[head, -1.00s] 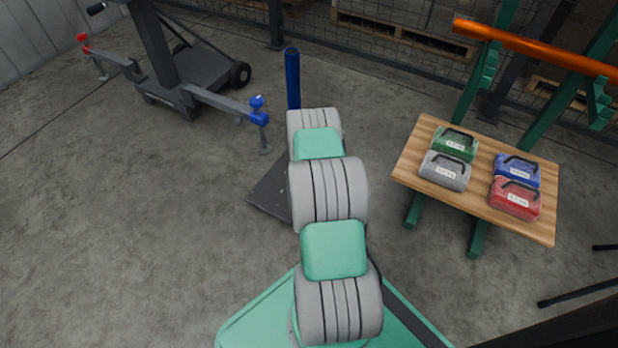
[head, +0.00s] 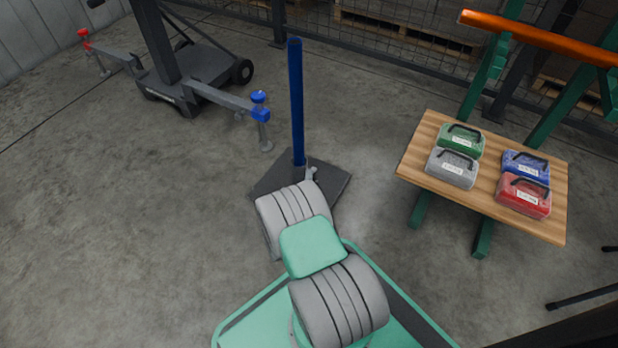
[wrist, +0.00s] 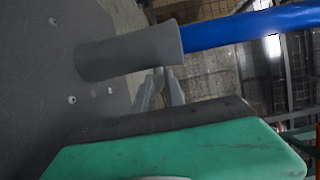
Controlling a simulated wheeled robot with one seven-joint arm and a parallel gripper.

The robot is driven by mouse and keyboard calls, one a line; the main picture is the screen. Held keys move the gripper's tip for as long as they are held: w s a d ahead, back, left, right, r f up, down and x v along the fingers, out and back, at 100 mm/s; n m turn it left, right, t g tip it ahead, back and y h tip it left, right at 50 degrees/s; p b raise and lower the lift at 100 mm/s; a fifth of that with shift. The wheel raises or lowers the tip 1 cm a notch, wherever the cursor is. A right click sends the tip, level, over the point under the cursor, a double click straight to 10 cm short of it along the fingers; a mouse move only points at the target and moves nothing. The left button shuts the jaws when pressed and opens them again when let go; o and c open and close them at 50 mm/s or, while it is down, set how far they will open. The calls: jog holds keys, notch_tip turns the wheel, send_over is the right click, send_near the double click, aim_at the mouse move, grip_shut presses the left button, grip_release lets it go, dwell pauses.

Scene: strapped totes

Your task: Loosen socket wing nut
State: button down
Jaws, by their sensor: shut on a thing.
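The blue post (head: 297,100) stands upright on a dark square base plate (head: 328,185). In the wrist view the blue post (wrist: 250,25) sits in a grey socket (wrist: 130,51) on the dark plate (wrist: 40,90). My gripper (wrist: 163,76) shows there with its pale fingers close together at the side of the socket, beyond its green and dark housing. It is shut on the wing nut, which is small and mostly hidden between the fingers. In the head view my arm hides most of the gripper; a small pale piece shows beside the post's foot, too small to identify.
A wooden table (head: 415,160) at the right bears green (head: 461,141), grey (head: 452,168), blue (head: 526,167) and red (head: 523,195) strapped totes. A dark wheeled lift (head: 185,85) with a blue-capped outrigger (head: 260,105) stands at the upper left. The floor at left is clear.

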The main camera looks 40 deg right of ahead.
jog(key=shift+d+f+t+h, duration=0.15)
jog(key=shift+t+h, duration=0.25)
dwell(0.3)
jog(key=c, duration=1.5)
grip_release()
